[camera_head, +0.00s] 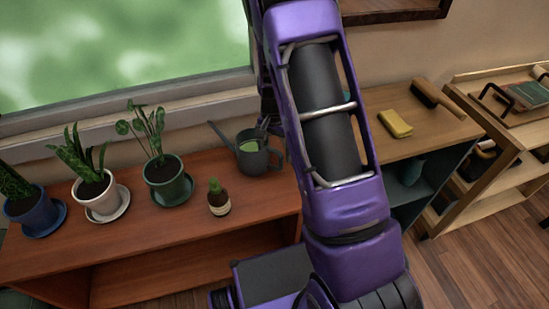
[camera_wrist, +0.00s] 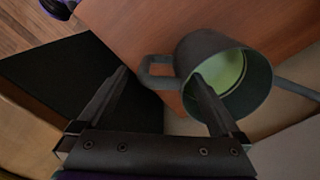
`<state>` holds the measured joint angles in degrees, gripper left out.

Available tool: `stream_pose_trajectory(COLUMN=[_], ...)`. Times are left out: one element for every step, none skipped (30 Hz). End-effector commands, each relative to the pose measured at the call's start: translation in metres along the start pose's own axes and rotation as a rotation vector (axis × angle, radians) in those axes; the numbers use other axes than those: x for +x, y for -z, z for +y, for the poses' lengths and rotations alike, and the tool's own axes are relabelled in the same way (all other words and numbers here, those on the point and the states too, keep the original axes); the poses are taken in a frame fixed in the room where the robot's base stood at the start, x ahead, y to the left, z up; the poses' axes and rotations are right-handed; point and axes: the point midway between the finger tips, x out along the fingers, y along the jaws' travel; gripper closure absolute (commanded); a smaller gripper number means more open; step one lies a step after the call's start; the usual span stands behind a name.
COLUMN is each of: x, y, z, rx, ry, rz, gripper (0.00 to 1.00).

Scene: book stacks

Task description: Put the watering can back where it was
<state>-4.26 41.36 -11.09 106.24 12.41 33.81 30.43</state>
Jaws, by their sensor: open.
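The dark grey-green watering can (camera_head: 256,162) stands upright near the right end of the reddish wooden shelf top (camera_head: 245,202), its spout pointing left and back toward the window. Its inside looks light green. In the wrist view the can (camera_wrist: 194,52) is seen from above, with its squared handle toward my gripper (camera_wrist: 158,76). My gripper is open, and the handle appears between its two fingertips in that view; I cannot tell how deep it sits. In the head view my arm hides most of my gripper, and only dark parts show just behind the can.
Left of the can are a small brown pot (camera_head: 219,204) and potted plants in green (camera_head: 169,185), white (camera_head: 101,202) and blue (camera_head: 36,217) pots. On the right, a wooden cabinet top carries a yellow sponge (camera_head: 395,124) and a brush (camera_head: 437,98). Bare shelf lies in front of the can.

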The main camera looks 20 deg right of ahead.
Motion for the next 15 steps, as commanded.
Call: stream_pose_trajectory(x=[-0.015, -0.021, -0.028, -0.034, -0.039, -0.044, -0.048, -0.052, -0.055, -0.057, -0.059, -0.061, -0.062, -0.062, -0.063], y=[0.0, 0.0, 0.001, 0.001, 0.001, 0.001, 0.0, 0.0, 0.0, 0.0, 0.0, 0.0, 0.0, 0.0, 0.0], z=[-0.001, -0.001, -0.001, 0.0, 0.0, 0.0, 0.0, 0.0, 0.0, 0.0, 0.0, 0.0, 0.0, 0.0, 0.0], rx=[0.0, 0.001, 0.001, 0.002, 0.002, 0.001, 0.001, 0.001, 0.0, 0.0, 0.0, 0.0, 0.0, 0.0, 0.0], ry=[0.003, 0.003, 0.003, 0.002, 0.002, 0.002, 0.002, 0.001, 0.001, 0.0, 0.0, 0.0, 0.0, 0.0, -0.001], rz=[0.003, 0.002, 0.003, 0.002, 0.002, 0.002, 0.001, 0.001, 0.001, 0.001, 0.001, 0.0, 0.0, 0.0, -0.001], gripper=[0.0, 0.0, 0.0, 0.0, 0.0, 0.0, 0.0, 0.0, 0.0, 0.0, 0.0, 0.0, 0.0, 0.0, 0.0])
